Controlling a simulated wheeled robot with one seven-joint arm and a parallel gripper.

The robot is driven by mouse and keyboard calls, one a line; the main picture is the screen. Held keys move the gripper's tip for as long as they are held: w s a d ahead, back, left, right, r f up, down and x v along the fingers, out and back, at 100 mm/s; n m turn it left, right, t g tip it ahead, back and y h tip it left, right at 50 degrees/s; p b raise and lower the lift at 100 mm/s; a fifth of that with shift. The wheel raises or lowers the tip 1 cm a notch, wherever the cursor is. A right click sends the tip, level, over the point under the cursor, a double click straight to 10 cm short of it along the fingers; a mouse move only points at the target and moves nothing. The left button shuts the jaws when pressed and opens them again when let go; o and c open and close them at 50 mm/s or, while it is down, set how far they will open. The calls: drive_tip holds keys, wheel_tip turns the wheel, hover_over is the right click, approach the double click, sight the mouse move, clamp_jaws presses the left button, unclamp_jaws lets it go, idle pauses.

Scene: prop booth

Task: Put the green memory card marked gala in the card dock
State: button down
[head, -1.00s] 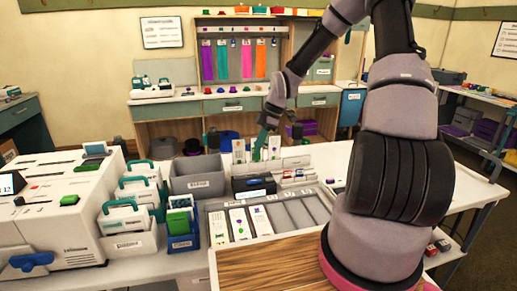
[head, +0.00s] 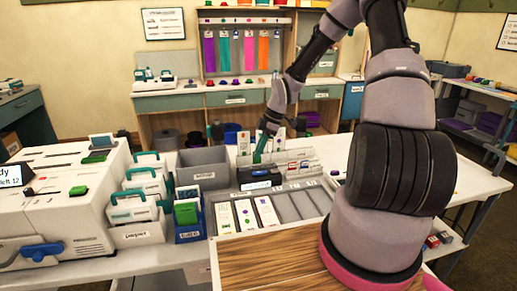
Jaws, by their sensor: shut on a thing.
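My gripper (head: 264,142) is small in the head view, beyond the near trays and above the black box. It points down and is shut on a narrow, slanted green thing (head: 260,149), which may be the green card; no mark on it can be read. A black box with a small lit display (head: 260,184) stands just below and in front of the gripper; I cannot tell whether it is the card dock. The green thing's lower end is close to the box's back edge, and contact cannot be made out.
White upright cards (head: 243,143) stand beside the gripper. A grey bin (head: 203,170), a blue box with green cards (head: 188,222) and white cases (head: 140,210) are to the left. A grey slotted tray (head: 290,207) lies in front. The white table is clear at right.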

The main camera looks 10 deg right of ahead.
drive_tip(key=shift+f, duration=0.35)
idle(0.6)
drive_tip(key=shift+f, duration=1.2)
drive_tip(key=c, duration=0.9)
unclamp_jaws()
drive_tip(key=shift+c, duration=0.2)
drive_tip(key=v, duration=1)
drive_tip(key=shift+d+r, duration=0.25)
drive_tip(key=shift+r, duration=0.05)
